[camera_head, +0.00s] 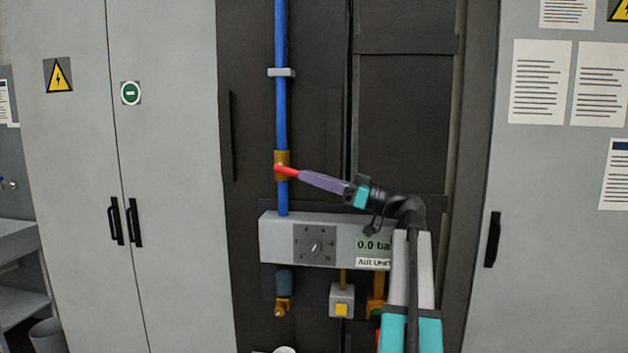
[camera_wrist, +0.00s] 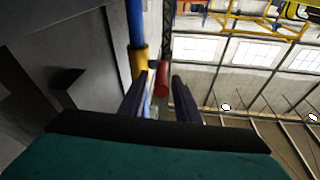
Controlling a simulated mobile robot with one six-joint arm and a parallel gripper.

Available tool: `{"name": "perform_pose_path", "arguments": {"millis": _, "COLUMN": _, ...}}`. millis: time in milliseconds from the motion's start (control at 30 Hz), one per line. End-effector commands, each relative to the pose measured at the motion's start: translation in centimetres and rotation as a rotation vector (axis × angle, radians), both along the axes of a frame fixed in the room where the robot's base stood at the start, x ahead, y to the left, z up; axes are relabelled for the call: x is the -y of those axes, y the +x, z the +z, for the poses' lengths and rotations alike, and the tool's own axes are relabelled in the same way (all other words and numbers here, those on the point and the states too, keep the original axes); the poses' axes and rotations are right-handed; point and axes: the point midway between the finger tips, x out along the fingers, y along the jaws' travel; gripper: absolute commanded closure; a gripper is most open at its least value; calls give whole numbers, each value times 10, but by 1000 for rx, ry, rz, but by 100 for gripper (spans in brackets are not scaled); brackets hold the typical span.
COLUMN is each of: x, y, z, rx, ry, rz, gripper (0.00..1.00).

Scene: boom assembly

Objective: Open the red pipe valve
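The red valve handle (camera_head: 287,171) points right from the brass valve body (camera_head: 281,158) on the vertical blue pipe (camera_head: 280,110). My gripper (camera_head: 303,175) reaches in from the right, its purple fingers at the handle's outer end. In the wrist view, the red handle (camera_wrist: 162,82) lies between the two fingers of my gripper (camera_wrist: 159,84). The fingers stand apart, with a gap visible between the handle and the right finger. Contact with the left finger is hard to tell. The brass body (camera_wrist: 139,60) is just beyond the left fingertip.
Below the valve is a grey air unit (camera_head: 277,240) with a dial (camera_head: 316,247) and a display reading 0.0. A yellow-button box (camera_head: 341,301) hangs underneath. Grey cabinets (camera_head: 170,180) flank the dark panel. Space right of the pipe above my arm is clear.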

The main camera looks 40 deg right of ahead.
Motion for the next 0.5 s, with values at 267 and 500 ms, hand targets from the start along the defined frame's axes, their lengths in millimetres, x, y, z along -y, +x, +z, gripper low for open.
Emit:
{"name": "perform_pose_path", "arguments": {"millis": 267, "x": -3, "y": 1, "z": -1, "rx": -2, "ry": -2, "rz": 5, "gripper": 66}}
{"name": "perform_pose_path", "arguments": {"millis": 500, "x": 1, "y": -4, "z": -4, "rx": -2, "ry": -2, "rz": 6, "gripper": 66}}
